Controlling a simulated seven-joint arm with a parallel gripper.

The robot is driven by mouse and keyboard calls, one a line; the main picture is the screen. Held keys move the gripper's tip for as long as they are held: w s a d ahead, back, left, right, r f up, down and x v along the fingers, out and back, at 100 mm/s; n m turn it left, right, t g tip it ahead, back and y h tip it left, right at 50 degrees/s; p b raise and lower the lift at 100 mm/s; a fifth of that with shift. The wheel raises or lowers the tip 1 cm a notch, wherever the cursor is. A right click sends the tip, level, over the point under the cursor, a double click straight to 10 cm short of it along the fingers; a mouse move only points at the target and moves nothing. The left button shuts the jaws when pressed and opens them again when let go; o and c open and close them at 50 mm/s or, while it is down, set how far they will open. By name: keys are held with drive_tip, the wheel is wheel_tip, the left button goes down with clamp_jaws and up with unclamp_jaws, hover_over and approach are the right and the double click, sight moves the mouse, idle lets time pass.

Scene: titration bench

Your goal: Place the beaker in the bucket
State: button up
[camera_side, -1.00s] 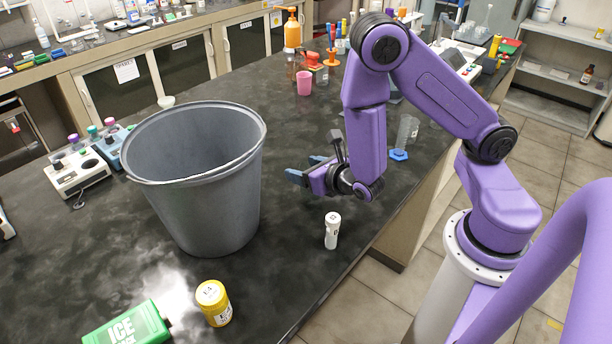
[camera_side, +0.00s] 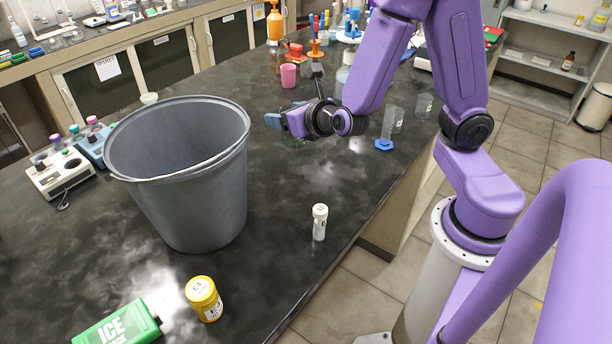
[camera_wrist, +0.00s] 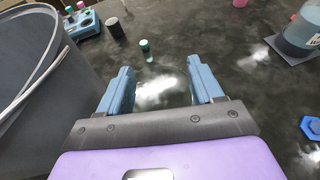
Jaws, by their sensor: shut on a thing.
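The grey bucket (camera_side: 205,205) stands upright and open on the dark bench, left of my gripper. Its wall and rim also fill the left of the wrist view (camera_wrist: 35,115). My gripper (camera_side: 277,122) is to the right of the bucket, near the height of its rim in the picture. In the wrist view, my blue fingers (camera_wrist: 160,88) are apart, closed on a clear glass beaker (camera_wrist: 165,97). The beaker is nearly invisible against the bench, and only a faint outline shows under the fingers in the side view (camera_side: 295,141). I see nothing inside the bucket from here.
A white vial (camera_side: 319,222), a yellow jar (camera_side: 204,298) and a green ice pack (camera_side: 118,328) are at the front. A pink cup (camera_side: 288,75) stands behind my gripper. Clear glassware (camera_side: 392,122) and a blue piece (camera_side: 384,145) are at right. Small devices (camera_side: 60,170) flank the bucket's left.

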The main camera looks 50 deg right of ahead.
drive_tip(key=w+d+f+m+g+h, duration=0.1)
drive_tip(key=w+d+m+g+h, duration=0.3)
drive_tip(key=d, duration=0.3)
drive_tip(key=w+d+f+m+g+h, duration=0.1)
drive_tip(key=w+d+m+g+h, duration=0.2)
drive_tip(key=d+m+h, duration=0.4)
drive_tip(key=s+d+f+m+g, duration=0.1)
drive_tip(key=d+f+m+g, duration=0.1)
drive_tip(key=d+g, duration=0.1)
drive_tip(key=s+d+f+m+g, duration=0.1)
drive_tip(key=d+f+m+g, duration=0.1)
drive_tip(key=d, duration=0.4)
drive_tip(key=s+d+f+m+g+y, duration=0.1)
drive_tip(key=s+d+f+m+g, duration=0.1)
drive_tip(key=d+f+m+g, duration=0.1)
drive_tip(key=shift+d+f+g, duration=0.6)
drive_tip(key=shift+d+g, duration=0.2)
drive_tip(key=s+d, duration=0.1)
drive_tip(key=d, duration=0.4)
drive_tip(key=s+d, duration=0.2)
drive_tip(key=d, duration=0.4)
drive_tip(key=s+d, duration=0.1)
drive_tip(key=d, duration=0.5)
drive_tip(key=shift+s, duration=0.4)
drive_tip(key=shift+d+f, duration=0.1)
drive_tip(key=shift+f, duration=1.7)
drive_tip(key=shift+f, duration=0.15)
